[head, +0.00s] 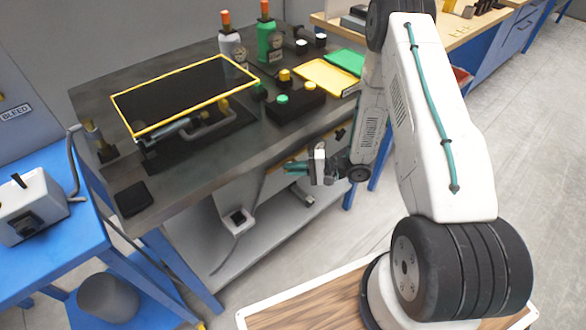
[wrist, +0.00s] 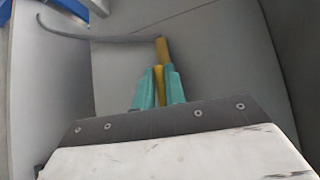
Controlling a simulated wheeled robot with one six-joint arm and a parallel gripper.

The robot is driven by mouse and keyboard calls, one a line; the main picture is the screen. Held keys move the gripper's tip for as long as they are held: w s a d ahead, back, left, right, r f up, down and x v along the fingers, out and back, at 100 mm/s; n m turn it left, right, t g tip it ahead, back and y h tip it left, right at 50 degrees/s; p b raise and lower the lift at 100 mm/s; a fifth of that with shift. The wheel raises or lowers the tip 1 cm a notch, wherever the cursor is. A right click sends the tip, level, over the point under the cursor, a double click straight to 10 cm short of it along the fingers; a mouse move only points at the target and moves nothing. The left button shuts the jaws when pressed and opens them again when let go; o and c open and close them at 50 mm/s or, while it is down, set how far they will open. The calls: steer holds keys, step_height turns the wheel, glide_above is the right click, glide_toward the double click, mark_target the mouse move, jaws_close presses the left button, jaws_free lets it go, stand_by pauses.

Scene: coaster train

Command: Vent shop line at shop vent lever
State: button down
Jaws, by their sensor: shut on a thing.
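My gripper (head: 293,168) is at the front edge of the dark bench, below its top, with its teal fingers pointing left in the head view. In the wrist view my gripper (wrist: 160,76) is shut on a slim yellow handle (wrist: 162,50), whose end sticks out past the fingertips. A grey curved hose or cable (wrist: 95,38) meets the far end of the handle. I cannot tell whether this handle is the shop vent lever; no label on it is readable. The handle is not clear in the head view.
The dark bench (head: 185,190) carries a yellow-framed panel (head: 185,92), a green bottle (head: 269,40), and a black button box (head: 294,106). A white box with a cable (head: 237,221) is below the bench. A blue bench (head: 60,250) stands left. Floor is open at right.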

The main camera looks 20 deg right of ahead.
steer(key=shift+h, duration=0.3)
steer(key=shift+w+d+f+n+t+h, duration=0.15)
steer(key=shift+d+f+n+t+h, duration=0.25)
steer(key=shift+n+h, duration=1.4)
steer(key=shift+w+d+f+n+t+h, duration=0.1)
steer(key=shift+d+f+n+t+h, duration=0.4)
steer(key=shift+h, duration=2.1)
steer(key=shift+w+d+f+n+h, duration=0.2)
steer(key=shift+f+n+h, duration=0.3)
steer(key=shift+n+h, duration=1.45)
steer(key=shift+d+h, duration=0.1)
steer(key=shift+h, duration=0.15)
steer(key=c, duration=1.5)
jaws_free()
steer(key=shift+o, duration=0.2)
